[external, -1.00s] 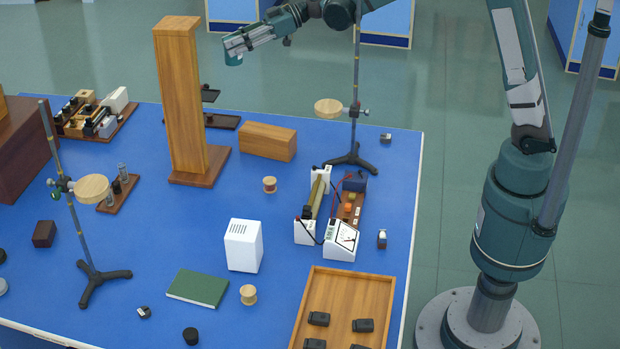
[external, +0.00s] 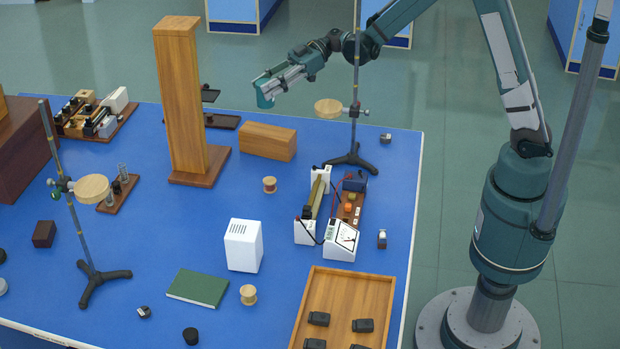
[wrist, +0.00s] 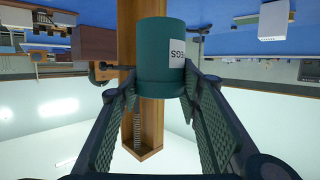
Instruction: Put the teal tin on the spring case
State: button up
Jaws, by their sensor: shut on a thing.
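The teal tin (wrist: 161,55), with a white label, sits between the two fingers of my gripper (wrist: 160,88) in the wrist view. In the external view the tin (external: 265,97) is at the tip of my gripper (external: 270,86), held in the air. The spring case looks to be the tall wooden column (external: 180,100) on a wide base; it stands upright at the back of the blue table. In the external view the tin appears right of the column's upper part, apart from it. The wrist view shows the column (wrist: 146,140) behind the tin, with a spring inside.
A wooden block (external: 267,141) lies right of the column's base. A stand with a round wooden plate (external: 328,108) rises right of my gripper. A second stand (external: 91,188) is at the left. A white box (external: 243,246) and green book (external: 198,288) are nearer the front.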

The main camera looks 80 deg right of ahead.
aim_at(258, 106)
jog(key=shift+f+b, duration=0.7)
jog(key=shift+f, duration=2.45)
jog(key=shift+f+b, duration=0.4)
jog(key=shift+f, duration=1.45)
jog(key=shift+f, duration=0.1)
jog(key=o, duration=1)
jog(key=p+v, duration=0.2)
jog(key=v, duration=1)
